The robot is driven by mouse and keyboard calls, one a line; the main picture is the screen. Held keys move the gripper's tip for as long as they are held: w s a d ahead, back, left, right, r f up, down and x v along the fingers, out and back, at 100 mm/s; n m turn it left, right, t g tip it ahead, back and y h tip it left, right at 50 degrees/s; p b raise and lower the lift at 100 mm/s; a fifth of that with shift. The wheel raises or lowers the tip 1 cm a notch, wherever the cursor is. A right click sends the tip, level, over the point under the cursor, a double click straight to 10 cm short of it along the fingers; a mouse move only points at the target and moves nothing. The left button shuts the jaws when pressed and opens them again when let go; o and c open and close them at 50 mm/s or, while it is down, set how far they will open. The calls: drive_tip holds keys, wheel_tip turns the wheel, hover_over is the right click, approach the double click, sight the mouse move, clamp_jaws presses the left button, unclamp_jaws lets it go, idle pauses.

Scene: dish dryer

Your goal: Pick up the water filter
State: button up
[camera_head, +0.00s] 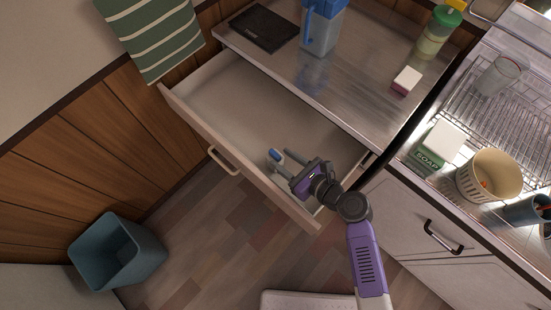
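The water filter (322,31) appears to be the blue and clear pitcher with a blue handle. It stands upright on the metal counter at the top of the view, and its top is cut off by the frame edge. My gripper (280,157) is over the open drawer (228,97), low in the view and well apart from the pitcher. Its two grey fingers are spread, with a gap between them. A small blue and white piece (277,155) shows by the left finger; I cannot tell whether it is a separate object.
A dark flat board (264,28) lies left of the pitcher. A small white and pink block (407,81) and a green-topped bottle (436,33) stand to the right. A dish rack (515,110), soap box (441,142) and cream basket (488,175) are further right. A blue bin (117,252) stands on the floor.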

sight(275, 155)
drive_tip(key=shift+x, duration=1.35)
clamp_jaws()
idle(0.3)
